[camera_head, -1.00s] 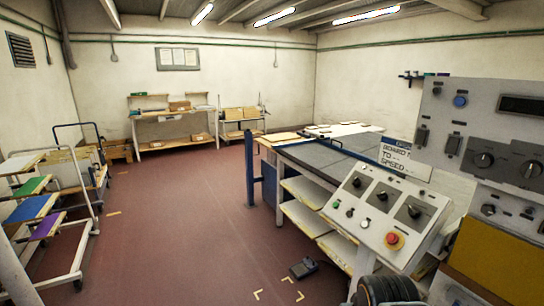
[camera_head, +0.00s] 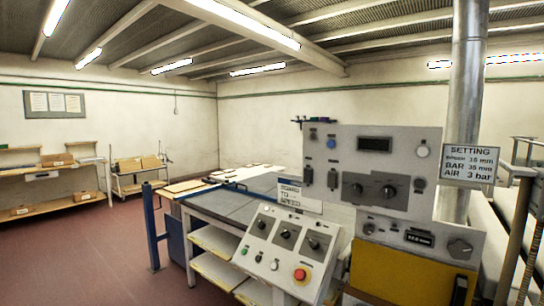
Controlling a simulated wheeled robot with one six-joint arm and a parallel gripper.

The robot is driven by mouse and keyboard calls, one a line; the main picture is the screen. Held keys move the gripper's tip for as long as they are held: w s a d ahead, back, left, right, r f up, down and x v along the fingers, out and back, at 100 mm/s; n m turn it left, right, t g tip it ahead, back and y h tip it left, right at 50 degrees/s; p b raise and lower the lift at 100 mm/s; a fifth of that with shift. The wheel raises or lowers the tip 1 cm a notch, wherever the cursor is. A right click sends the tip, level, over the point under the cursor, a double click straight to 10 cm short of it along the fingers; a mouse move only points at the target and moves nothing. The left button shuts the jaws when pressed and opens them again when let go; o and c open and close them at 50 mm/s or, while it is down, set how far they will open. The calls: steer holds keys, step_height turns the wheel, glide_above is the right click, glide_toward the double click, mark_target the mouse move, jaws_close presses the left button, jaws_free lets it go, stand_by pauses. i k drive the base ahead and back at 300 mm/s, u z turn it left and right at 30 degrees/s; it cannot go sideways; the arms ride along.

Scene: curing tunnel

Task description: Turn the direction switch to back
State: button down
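A sloped grey control panel (camera_head: 262,262) stands at the front of the long table, low in the middle of the head view. Along its upper part are three dark rotary switches: a left one (camera_head: 266,221), a middle one (camera_head: 289,234) and a right one (camera_head: 314,243). My gripper is not in view.
An upright grey cabinet (camera_head: 333,142) with two large knobs and a dark display stands behind the panel, above a yellow cover (camera_head: 405,272). A settings sign (camera_head: 468,163) and a metal duct (camera_head: 464,90) are at right. Open red floor (camera_head: 90,255) lies at left.

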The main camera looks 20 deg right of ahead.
mark_target(284, 233)
steer(key=k, duration=0.6)
steer(key=u, duration=0.25)
steer(key=i, duration=0.6)
steer(key=z, duration=0.6)
steer(key=i, duration=0.6)
steer(key=z, duration=0.7)
